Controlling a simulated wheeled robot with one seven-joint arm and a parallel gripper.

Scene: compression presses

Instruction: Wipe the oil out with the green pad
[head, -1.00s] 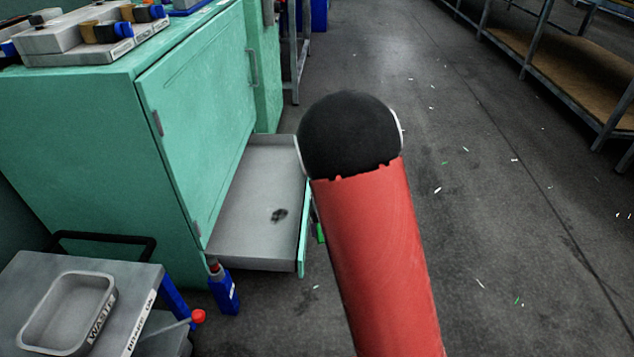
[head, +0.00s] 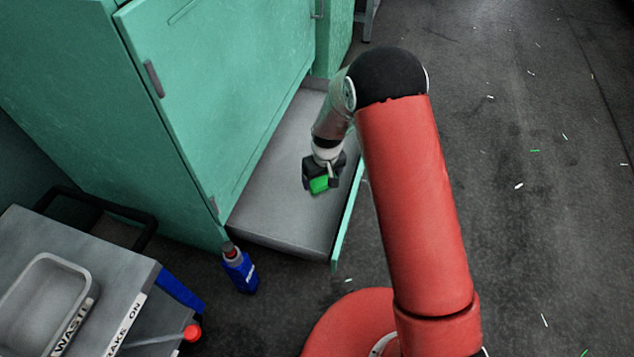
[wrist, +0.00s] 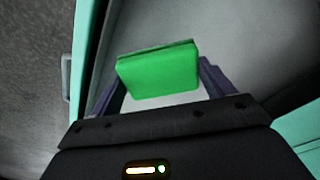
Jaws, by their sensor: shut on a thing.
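My gripper (head: 321,176) is shut on the green pad (head: 319,185) and is over the pulled-out grey metal drawer (head: 275,225) of the green cabinet. In the wrist view, the pad (wrist: 158,77) sits between the two dark fingers, with the drawer's pale floor (wrist: 235,35) beyond it. I cannot tell whether the pad touches the floor. No dark oil spot shows on the visible part of the drawer floor. The area under the gripper and pad is hidden.
The green cabinet (head: 215,100) stands left of the drawer. A blue bottle with a red-grey cap (head: 240,270) stands by the drawer's front corner. A grey cart (head: 115,265) with a waste tray (head: 28,300) is at lower left. The floor to the right is clear apart from scraps.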

